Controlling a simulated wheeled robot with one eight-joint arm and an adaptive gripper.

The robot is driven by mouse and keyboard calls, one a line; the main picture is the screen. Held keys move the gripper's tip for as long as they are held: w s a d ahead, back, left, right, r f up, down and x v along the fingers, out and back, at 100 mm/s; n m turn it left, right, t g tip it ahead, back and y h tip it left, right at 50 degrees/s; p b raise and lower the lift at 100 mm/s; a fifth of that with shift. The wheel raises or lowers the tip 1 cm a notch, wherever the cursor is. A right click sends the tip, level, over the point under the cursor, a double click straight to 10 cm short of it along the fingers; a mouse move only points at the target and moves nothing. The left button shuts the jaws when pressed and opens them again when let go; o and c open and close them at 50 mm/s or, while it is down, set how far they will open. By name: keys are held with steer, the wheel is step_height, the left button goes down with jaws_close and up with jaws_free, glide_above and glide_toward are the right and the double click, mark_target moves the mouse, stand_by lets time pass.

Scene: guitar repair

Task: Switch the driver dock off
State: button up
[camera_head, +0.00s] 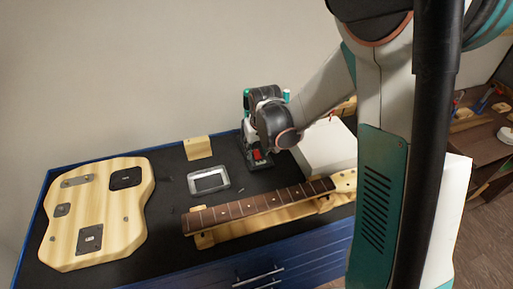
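What looks like the driver dock (263,164) is a dark unit with a small red part (256,154), at the back of the bench, right of its middle. My gripper (250,146) is right at it, pointing down from my wrist. It overlaps the dock in this view, so I cannot tell whether it touches it. The fingertips are too small and dark to show whether they are open or shut. I cannot make out the switch position.
A wooden guitar body (97,213) lies at the left of the dark bench top. A guitar neck (262,204) rests on wooden supports in front. A metal-rimmed tray (222,188) and wooden block (198,147) stand left of the dock; a white box (322,148) is to its right.

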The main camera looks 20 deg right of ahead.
steer(key=shift+r, duration=0.1)
steer(key=v, duration=1.1)
steer(key=shift+r, duration=0.4)
steer(key=shift+s, duration=0.1)
steer(key=s+r+t, duration=0.2)
steer(key=s+r, duration=0.1)
steer(key=s, duration=0.7)
steer(key=s+r+t, duration=0.1)
steer(key=s+r, duration=0.2)
steer(key=s, duration=0.7)
steer(key=shift+r+t, duration=0.25)
steer(key=shift+t, duration=0.15)
